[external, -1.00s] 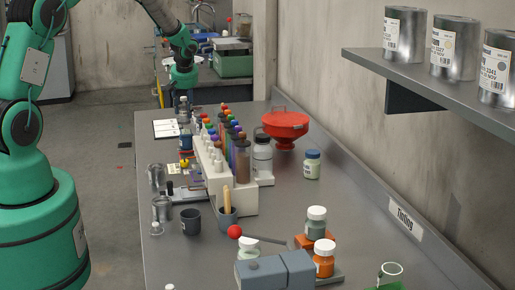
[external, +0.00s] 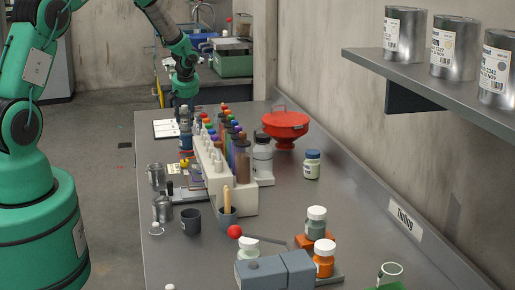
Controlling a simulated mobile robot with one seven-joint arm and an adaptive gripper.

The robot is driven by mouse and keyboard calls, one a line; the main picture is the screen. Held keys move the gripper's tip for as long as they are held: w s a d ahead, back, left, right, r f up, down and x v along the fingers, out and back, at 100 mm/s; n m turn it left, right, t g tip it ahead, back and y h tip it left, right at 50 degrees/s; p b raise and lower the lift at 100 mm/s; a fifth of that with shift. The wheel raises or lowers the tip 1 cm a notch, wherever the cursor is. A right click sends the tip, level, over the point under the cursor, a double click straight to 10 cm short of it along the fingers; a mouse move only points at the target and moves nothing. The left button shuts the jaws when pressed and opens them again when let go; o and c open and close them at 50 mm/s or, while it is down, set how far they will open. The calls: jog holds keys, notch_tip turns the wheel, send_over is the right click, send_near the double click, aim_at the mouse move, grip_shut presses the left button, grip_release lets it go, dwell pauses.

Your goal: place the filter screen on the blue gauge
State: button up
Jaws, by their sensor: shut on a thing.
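My gripper (external: 185,103) is at the far left part of the bench, low over the row of small items beside the white rack. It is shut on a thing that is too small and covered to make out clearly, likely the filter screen. A dark blue upright item (external: 186,143) stands just below my gripper in the picture; it may be the blue gauge, but I cannot tell for sure. I cannot tell whether the held thing touches it.
A white rack (external: 217,171) of colour-capped tubes stands close right of my gripper.

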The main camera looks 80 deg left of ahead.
jog(key=o, duration=1.3)
jog(key=shift+r, duration=0.1)
jog(key=shift+r, duration=0.25)
jog(key=v, duration=1.1)
jog(key=shift+d+r, duration=0.15)
jog(key=shift+d, duration=0.1)
